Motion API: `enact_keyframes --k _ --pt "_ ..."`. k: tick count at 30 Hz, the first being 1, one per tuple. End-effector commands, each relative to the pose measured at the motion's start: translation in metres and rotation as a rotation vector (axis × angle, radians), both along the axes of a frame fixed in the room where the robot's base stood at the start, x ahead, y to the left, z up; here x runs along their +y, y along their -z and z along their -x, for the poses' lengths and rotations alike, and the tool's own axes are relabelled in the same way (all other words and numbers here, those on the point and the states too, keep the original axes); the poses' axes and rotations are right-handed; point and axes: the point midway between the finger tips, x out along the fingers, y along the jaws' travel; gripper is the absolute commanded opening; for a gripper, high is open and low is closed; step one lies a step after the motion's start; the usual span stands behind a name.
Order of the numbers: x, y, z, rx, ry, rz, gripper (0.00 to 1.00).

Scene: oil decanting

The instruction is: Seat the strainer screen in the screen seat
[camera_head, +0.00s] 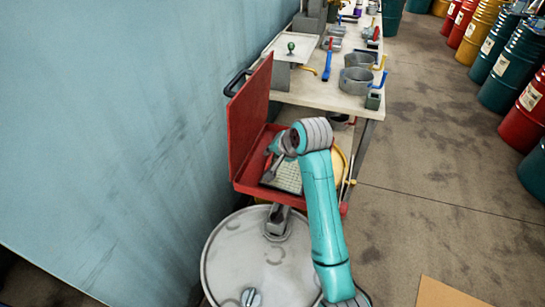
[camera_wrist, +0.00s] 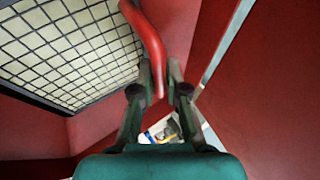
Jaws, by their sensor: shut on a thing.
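The strainer screen (camera_wrist: 65,50) is a pale grid of square mesh in a black frame, at the upper left of the wrist view. It also shows in the head view (camera_head: 289,177), inside the open red box (camera_head: 245,184). A curved red handle (camera_wrist: 150,42) comes down beside the screen; its join to the screen is not clear. My gripper (camera_wrist: 160,77) is shut on this handle. In the head view my arm partly hides the box and the gripper. I cannot make out the screen seat or whether the screen touches it.
The box's red lid (camera_head: 250,115) stands upright on the left, near the blue wall (camera_head: 130,130). A pale drum (camera_head: 232,252) stands in front. A workbench (camera_head: 325,94) with pots and tools lies behind.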

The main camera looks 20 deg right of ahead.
Motion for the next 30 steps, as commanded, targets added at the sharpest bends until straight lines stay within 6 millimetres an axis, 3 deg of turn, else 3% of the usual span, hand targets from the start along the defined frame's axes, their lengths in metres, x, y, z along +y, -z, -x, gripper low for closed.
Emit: enact_keyframes --k 1,8,9,10,24,30 --pt "0.0 0.014 0.002 0.019 -0.001 0.0 0.0" --pt "0.001 0.021 0.003 0.026 -0.002 -0.001 0.0" --pt "0.001 0.022 0.003 0.028 -0.001 -0.001 0.22" --pt "0.001 0.022 0.004 0.028 -0.001 -0.001 0.23" --pt "0.0 0.015 0.003 0.017 -0.001 -0.001 0.23" --pt "-0.005 -0.004 0.017 0.012 0.001 0.0 0.23"
